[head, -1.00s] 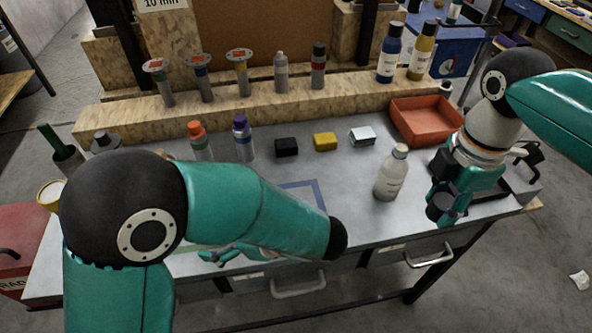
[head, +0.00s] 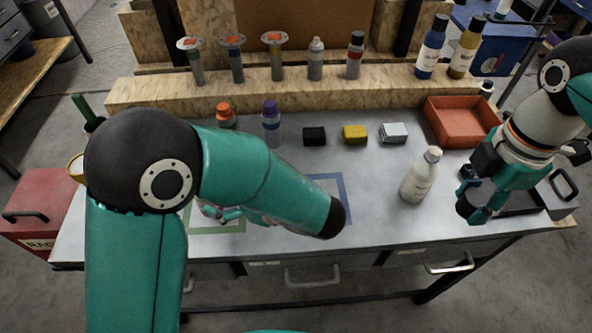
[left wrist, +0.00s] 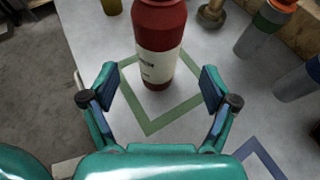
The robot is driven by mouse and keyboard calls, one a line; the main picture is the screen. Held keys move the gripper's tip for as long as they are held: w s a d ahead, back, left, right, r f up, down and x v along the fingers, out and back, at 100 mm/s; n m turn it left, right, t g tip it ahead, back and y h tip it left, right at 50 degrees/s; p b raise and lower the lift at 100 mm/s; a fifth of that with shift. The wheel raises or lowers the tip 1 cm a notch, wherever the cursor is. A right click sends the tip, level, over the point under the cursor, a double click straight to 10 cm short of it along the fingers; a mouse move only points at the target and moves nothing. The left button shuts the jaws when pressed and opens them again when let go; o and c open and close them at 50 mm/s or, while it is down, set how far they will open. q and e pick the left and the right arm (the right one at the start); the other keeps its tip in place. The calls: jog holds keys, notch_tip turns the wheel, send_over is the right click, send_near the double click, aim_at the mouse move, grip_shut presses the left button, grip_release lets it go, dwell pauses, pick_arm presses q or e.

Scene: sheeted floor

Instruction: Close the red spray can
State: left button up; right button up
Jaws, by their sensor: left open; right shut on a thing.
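The red spray can (left wrist: 160,38) stands upright on the green square outline in the left wrist view, with a white label; its top is cut off. My left gripper (left wrist: 161,92) is open, one finger on each side of the can's lower part, no clear contact. In the head view my left arm mostly hides the can; my left gripper (head: 226,214) shows below the forearm. My right gripper (head: 470,206) is shut on a small dark round thing, perhaps a cap, above the table's right part. That thing is partly hidden by the fingers.
A white bottle (head: 420,178) stands left of my right gripper. A red-orange tray (head: 461,116) is behind it. Black (head: 314,137), yellow (head: 355,135) and white (head: 393,133) blocks lie mid-table. Orange-capped (head: 226,114) and purple-capped (head: 271,122) bottles stand beyond my left forearm.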

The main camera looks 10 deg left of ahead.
pick_arm(q)
jog(key=shift+x, duration=0.85)
pick_arm(e)
jog(key=shift+r, duration=0.1)
pick_arm(q)
jog(key=shift+a, duration=0.25)
pick_arm(e)
jog(key=shift+r, duration=0.15)
pick_arm(q)
jog(key=shift+p+x, duration=0.75)
jog(key=shift+x, duration=1.65)
pick_arm(e)
jog(key=shift+r, duration=0.55)
pick_arm(q)
jog(key=shift+s+a+r, duration=0.1)
jog(key=shift+r, duration=0.05)
jog(key=c, duration=1.4)
jog(key=shift+r, duration=0.1)
